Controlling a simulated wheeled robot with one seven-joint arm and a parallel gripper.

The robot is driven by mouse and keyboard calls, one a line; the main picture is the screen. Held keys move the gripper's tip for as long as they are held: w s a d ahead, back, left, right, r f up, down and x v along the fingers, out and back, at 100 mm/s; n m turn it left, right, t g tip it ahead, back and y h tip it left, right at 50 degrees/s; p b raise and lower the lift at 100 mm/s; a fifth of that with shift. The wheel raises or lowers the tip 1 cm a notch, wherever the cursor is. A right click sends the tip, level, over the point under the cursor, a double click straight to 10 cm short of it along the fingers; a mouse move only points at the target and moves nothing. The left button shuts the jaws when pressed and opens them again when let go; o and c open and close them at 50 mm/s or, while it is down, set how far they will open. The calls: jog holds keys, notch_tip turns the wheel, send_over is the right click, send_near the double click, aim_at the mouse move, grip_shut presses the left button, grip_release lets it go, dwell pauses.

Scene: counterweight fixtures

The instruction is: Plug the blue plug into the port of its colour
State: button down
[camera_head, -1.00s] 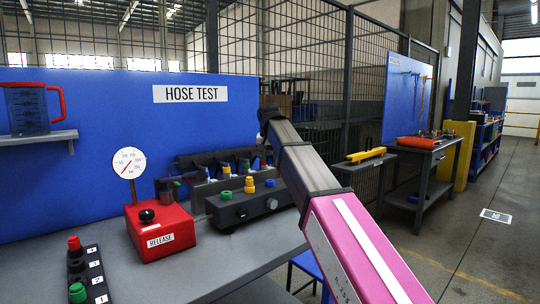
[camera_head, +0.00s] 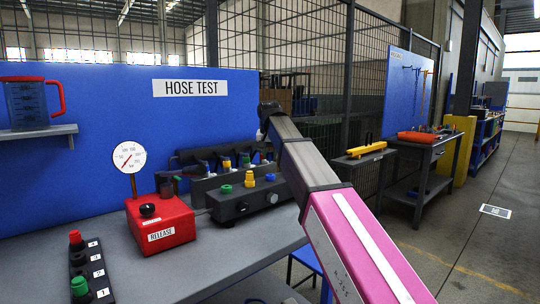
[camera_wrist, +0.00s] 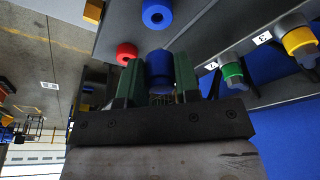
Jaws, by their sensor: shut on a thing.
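My gripper (camera_wrist: 158,82) is shut on the blue plug (camera_wrist: 158,65), which sits between its two dark green fingers in the wrist view. A blue port (camera_wrist: 157,14) with a dark hole lies beyond the plug, apart from it. A red ring-shaped port (camera_wrist: 126,52) is beside the left finger and partly hidden by it. In the head view the black box (camera_head: 232,210) bears a green port (camera_head: 226,189), a yellow port (camera_head: 249,180) and a blue port (camera_head: 270,177). My arm hides the gripper and the box's right end there.
A green plug (camera_wrist: 232,72) and a yellow plug (camera_wrist: 298,40) sit in a numbered rack at the wrist view's right. A red release box (camera_head: 160,222) with a gauge (camera_head: 128,157) stands left of the black box. A black strip (camera_head: 90,268) with coloured buttons lies front left.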

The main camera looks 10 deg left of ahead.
aim_at(270, 161)
jog(key=shift+f, duration=0.1)
jog(key=shift+s+x, duration=0.15)
jog(key=shift+x, duration=0.55)
jog(key=shift+s+x, duration=0.2)
jog(key=shift+x, duration=0.45)
jog(key=shift+f, duration=0.3)
jog(key=shift+f, duration=0.6)
jog(key=shift+f, duration=0.1)
jog(key=shift+f, duration=0.55)
jog(key=shift+f, duration=0.25)
dwell(0.7)
jog(key=c, duration=0.8)
grip_release()
jog(key=shift+o, duration=0.2)
